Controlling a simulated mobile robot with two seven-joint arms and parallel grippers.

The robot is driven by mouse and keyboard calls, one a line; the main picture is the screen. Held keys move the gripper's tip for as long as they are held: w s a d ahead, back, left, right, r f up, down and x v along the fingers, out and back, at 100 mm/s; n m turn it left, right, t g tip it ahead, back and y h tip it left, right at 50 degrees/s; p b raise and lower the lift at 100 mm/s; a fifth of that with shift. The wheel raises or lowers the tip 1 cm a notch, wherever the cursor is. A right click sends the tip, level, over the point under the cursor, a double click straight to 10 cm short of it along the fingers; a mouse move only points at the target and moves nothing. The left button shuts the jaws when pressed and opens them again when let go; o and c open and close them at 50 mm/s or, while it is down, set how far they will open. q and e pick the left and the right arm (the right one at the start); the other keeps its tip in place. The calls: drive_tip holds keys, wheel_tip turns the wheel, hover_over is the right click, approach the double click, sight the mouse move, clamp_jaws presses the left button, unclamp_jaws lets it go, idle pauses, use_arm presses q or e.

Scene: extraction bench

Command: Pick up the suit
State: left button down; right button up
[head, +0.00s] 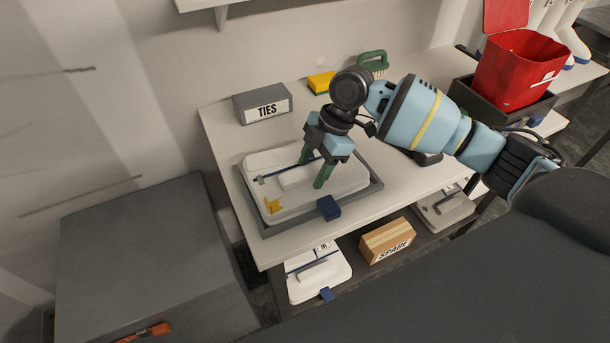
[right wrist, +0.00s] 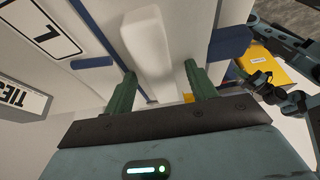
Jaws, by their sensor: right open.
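A folded white suit (head: 345,178) lies in a grey tray (head: 290,227) on the bench. It has a raised white ridge on top, dark blue strips, a yellow tag (head: 272,206) and a blue block at its front edge. My right gripper (head: 314,169) points down over the suit, its green fingers apart. In the right wrist view, the fingers of the gripper (right wrist: 161,88) stand on either side of the white ridge (right wrist: 148,40), with nothing clamped. Whether the fingertips touch the suit is unclear. Teal arm parts (right wrist: 262,86) show at the right wrist view's edge; their jaw state is unclear.
A grey TIES box (head: 262,104), a yellow sponge (head: 320,82) and a green brush (head: 373,60) stand behind the tray. A red bin (head: 517,70) is at the right. Below are similar white bundles (head: 318,274) and a SPARE box (head: 387,241). A grey cabinet (head: 140,240) stands left.

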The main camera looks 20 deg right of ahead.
use_arm(q)
drive_tip(key=shift+r, duration=0.1)
use_arm(e)
drive_tip(key=shift+f, duration=0.1)
clamp_jaws()
idle(0.5)
drive_tip(key=shift+r, duration=0.2)
wheel_tip(320, 180, up, 3)
drive_tip(key=shift+r, duration=0.2)
use_arm(q)
drive_tip(key=w+r+p, duration=0.2)
drive_tip(key=r, duration=0.1)
drive_tip(key=shift+w+t, duration=0.1)
drive_tip(key=shift+t, duration=0.3)
use_arm(e)
drive_tip(key=s+a, duration=0.3)
drive_tip(key=s, duration=0.4)
drive_tip(key=s+a+r, duration=0.1)
drive_tip(key=s+a, duration=0.2)
drive_tip(key=s, duration=0.4)
drive_tip(key=shift+s+r, duration=0.25)
drive_tip(key=shift+s, duration=0.1)
